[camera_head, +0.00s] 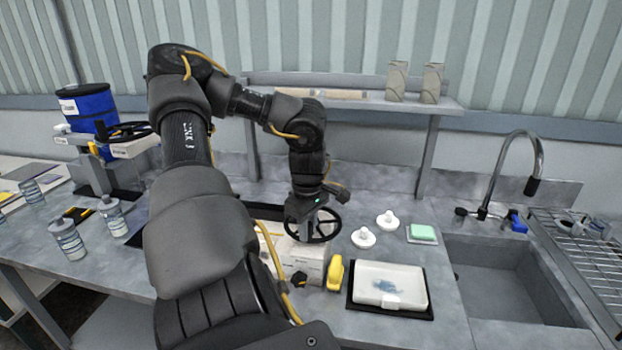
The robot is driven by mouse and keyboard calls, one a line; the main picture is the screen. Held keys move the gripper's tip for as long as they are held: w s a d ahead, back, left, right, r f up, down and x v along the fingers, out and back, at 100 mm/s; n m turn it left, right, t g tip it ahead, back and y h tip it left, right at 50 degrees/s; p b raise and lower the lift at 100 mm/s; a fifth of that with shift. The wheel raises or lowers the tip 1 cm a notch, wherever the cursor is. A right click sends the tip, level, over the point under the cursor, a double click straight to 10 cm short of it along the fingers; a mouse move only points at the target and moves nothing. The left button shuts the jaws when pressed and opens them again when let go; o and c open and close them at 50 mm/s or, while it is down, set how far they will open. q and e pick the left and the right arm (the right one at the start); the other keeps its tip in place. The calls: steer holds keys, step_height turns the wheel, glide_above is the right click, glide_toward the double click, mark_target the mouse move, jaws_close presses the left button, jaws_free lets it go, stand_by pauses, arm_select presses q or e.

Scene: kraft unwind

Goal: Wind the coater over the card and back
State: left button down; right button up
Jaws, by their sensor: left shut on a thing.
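My left gripper (309,212) points down at a black spoked handwheel (326,236) and is shut on it. The handwheel stands at the top of a white boxy machine (309,262), which I take to be the coater. A black knob is low on the machine's front. My left arm covers much of the machine's left side. I cannot make out a card; it may be hidden behind my arm or too small to tell. My right gripper is not in view.
A yellow object (335,273) stands right of the machine, beside a white tray (412,304) with a blue smear. Two white knobbed pieces (363,238) and a green sponge (423,232) lie behind. A sink (505,285) is at right, bottles (67,240) at left.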

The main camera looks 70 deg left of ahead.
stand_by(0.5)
arm_select(q)
steer(key=c, duration=1.3)
jaws_free()
steer(key=shift+s, duration=0.1)
steer(key=shift+a+r, duration=0.1)
steer(key=shift+r, duration=0.45)
step_height(320, 180, up, 10)
steer(key=shift+f+b, duration=0.1)
steer(key=shift+b, duration=0.55)
